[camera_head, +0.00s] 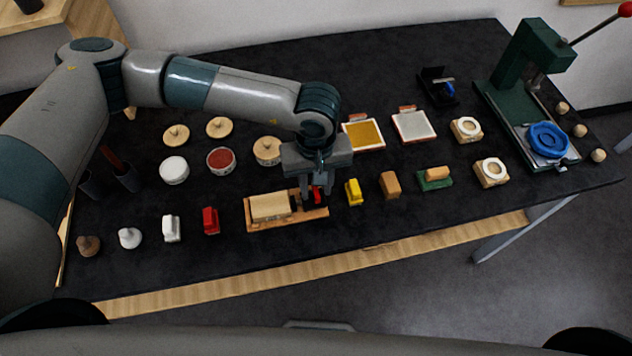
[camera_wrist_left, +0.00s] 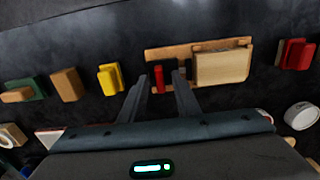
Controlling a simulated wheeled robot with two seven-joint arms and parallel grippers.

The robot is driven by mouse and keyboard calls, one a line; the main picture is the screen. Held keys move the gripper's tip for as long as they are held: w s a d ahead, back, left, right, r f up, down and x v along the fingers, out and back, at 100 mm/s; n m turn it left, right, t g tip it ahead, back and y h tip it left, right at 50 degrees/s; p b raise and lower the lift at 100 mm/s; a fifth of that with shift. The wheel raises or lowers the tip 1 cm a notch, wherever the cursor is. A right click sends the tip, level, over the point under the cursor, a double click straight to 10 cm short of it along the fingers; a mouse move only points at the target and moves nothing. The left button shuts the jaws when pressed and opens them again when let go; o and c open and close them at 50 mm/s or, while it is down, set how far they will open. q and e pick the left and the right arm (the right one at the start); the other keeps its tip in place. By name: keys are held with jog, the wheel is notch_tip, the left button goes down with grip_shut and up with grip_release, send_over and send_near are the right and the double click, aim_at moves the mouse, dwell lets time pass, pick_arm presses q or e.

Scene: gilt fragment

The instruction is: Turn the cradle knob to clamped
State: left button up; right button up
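The cradle is a long wooden tray (camera_head: 287,225) near the front middle of the table, holding a pale wooden block (camera_head: 270,205). Its red knob (camera_head: 317,195) is at the right end, partly hidden by my gripper. In the wrist view the knob (camera_wrist_left: 159,78) is a narrow red bar set across the cradle's length, next to the pale block (camera_wrist_left: 222,66). My left gripper (camera_head: 317,199) points down over the knob end. Its two fingers (camera_wrist_left: 161,78) are apart with the red bar between them, nearer one finger; contact cannot be told. My right gripper is out of view.
A yellow block (camera_head: 353,192) and an orange-brown block (camera_head: 390,185) stand right of the cradle. A red block (camera_head: 211,220) stands to its left. Round tins and lids are behind. A green press (camera_head: 530,60) is at the far right.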

pick_arm(q)
jog(key=shift+f, duration=0.1)
jog(key=shift+c, duration=0.3)
grip_shut()
